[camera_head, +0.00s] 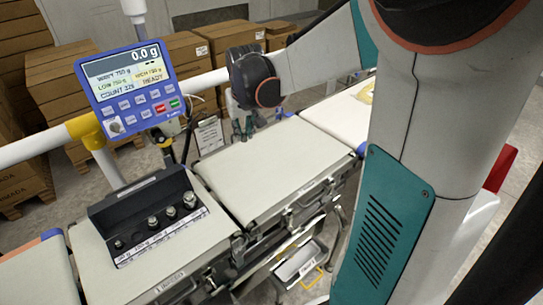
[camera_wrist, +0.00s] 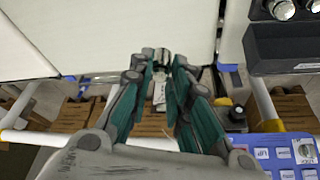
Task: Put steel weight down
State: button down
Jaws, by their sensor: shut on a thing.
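My gripper (camera_head: 243,135) hangs near the far edge of the middle belt (camera_head: 275,165), seen in the camera_head view. In the camera_wrist view my gripper (camera_wrist: 162,62) has its teal fingers closed on a small shiny steel weight (camera_wrist: 162,55). The fingertips partly cover the weight. I cannot make out the weight in the camera_head view. The pale belt surface (camera_wrist: 120,25) lies beyond the fingertips in the camera_wrist view. The blue display (camera_head: 130,88) reads 0.0 g and READY.
A black weight holder (camera_head: 125,203) with several steel weights stands on the near-left belt section (camera_head: 205,240); its corner shows in the camera_wrist view (camera_wrist: 285,48). A white rail (camera_head: 205,80) with a yellow joint runs along the far side. Cardboard boxes (camera_head: 185,50) stand behind. The middle belt is clear.

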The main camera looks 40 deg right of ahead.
notch_tip(320, 180, down, 19)
jog(key=b, duration=0.6)
jog(key=shift+a+f+b, duration=0.1)
jog(key=shift+b, duration=0.2)
jog(key=shift+f, duration=0.15)
jog(key=c, duration=1.5)
grip_release()
jog(key=p+v, duration=0.4)
jog(key=v, duration=0.8)
